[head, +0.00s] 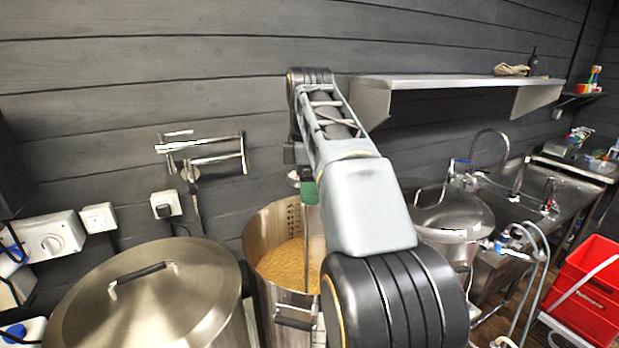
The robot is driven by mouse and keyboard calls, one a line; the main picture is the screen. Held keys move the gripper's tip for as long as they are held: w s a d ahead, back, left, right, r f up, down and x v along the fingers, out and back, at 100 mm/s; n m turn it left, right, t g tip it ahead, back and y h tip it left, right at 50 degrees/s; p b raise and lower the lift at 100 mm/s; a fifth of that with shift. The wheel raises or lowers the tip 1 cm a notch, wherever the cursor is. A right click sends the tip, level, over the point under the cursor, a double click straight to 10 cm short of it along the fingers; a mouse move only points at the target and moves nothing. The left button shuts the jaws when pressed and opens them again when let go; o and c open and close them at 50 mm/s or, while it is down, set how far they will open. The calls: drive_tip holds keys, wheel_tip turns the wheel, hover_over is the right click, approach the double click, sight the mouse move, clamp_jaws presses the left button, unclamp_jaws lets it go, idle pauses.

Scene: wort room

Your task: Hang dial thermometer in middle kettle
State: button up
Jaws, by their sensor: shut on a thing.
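The middle kettle (262,284) is an open steel pot with a light brown, grainy mash (290,262) inside. My gripper (308,190) is above it, partly hidden behind my own arm, with a green part showing. It is shut on the dial thermometer (294,175), whose pale round head shows at the gripper's left. A thin upright stem shows below the gripper, in front of the kettle's opening. My arm covers the kettle's right side, and I cannot tell whether the thermometer touches the rim.
A lidded kettle (150,300) stands at left, and another lidded kettle (452,215) at right. A steel shelf (455,82) and a wall rack (205,155) are on the back wall. A red crate (585,295) and hoses are at right.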

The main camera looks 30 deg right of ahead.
wheel_tip(320, 180, down, 16)
drive_tip(key=b, duration=1.1)
drive_tip(key=shift+f, duration=0.25)
drive_tip(key=shift+f+b, duration=0.55)
drive_tip(key=shift+f, duration=0.25)
idle(1.0)
drive_tip(key=shift+f+b, duration=1.4)
drive_tip(key=shift+f, duration=0.7)
drive_tip(key=shift+f+b, duration=0.9)
drive_tip(key=shift+f, duration=0.55)
drive_tip(key=o, duration=1)
drive_tip(key=shift+o, duration=0.2)
